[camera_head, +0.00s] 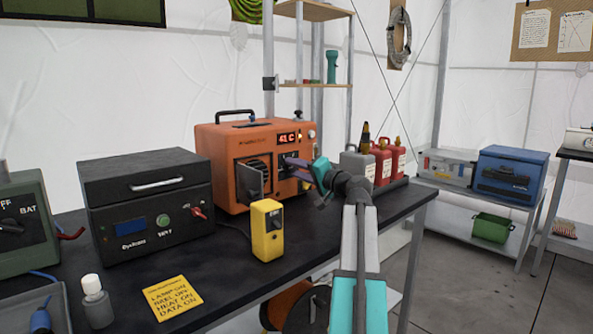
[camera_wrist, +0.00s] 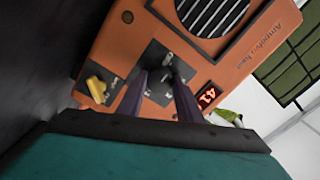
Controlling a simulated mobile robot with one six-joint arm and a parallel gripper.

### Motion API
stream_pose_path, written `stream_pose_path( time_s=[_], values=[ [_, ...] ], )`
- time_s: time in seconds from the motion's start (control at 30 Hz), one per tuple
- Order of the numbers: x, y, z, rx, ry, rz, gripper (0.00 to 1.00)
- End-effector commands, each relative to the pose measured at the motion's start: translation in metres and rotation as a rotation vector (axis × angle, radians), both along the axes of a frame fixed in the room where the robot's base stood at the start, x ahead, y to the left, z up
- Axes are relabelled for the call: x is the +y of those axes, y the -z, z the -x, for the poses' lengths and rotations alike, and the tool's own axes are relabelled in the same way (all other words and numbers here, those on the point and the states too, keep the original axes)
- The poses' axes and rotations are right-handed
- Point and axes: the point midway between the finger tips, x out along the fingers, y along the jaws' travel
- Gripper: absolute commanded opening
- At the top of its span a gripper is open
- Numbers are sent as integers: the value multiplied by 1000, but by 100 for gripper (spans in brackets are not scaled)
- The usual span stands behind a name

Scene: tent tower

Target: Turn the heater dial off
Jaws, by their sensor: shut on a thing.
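The heater is an orange box (camera_head: 228,150) with a black top handle, standing on the black bench in the head view. Its red display (camera_head: 289,138) reads about 41 C. The wrist view shows the orange front (camera_wrist: 120,42) close up and tilted, with the dark dial panel (camera_wrist: 152,55). My gripper (camera_head: 287,162) reaches the heater's front from the right. In the wrist view its two purple fingers (camera_wrist: 162,80) are closed about the dial (camera_wrist: 168,58) on that panel. The fingers partly hide the dial, and I cannot read its setting.
A yellow knob (camera_wrist: 96,88) sits beside the panel. A yellow box (camera_head: 267,230) stands in front of the heater, and a black unit (camera_head: 150,205) stands to its left. Red bottles (camera_head: 381,165) stand to the right. A yellow note (camera_head: 172,297) lies on the bench (camera_head: 225,285).

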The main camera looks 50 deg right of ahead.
Motion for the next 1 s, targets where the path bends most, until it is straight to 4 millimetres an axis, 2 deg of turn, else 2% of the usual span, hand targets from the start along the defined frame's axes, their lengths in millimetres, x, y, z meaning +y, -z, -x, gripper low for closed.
stream_pose_path(
  time_s=[0.03, 0.07, 0.17, 0.47, 0.67, 0.87, 1.0],
  values=[
    [0, 1, 0, 3, -1, 2, 10],
    [0, 1, 0, 3, -1, 2, 34],
    [0, 1, 0, 1, 0, 2, 51],
    [0, 0, 0, 1, 0, 0, 51],
    [1, 0, 7, 0, 1, 0, 51],
    [2, 0, 26, 1, 2, 0, 51],
    [4, 1, 47, 0, 1, 0, 51]
  ],
)
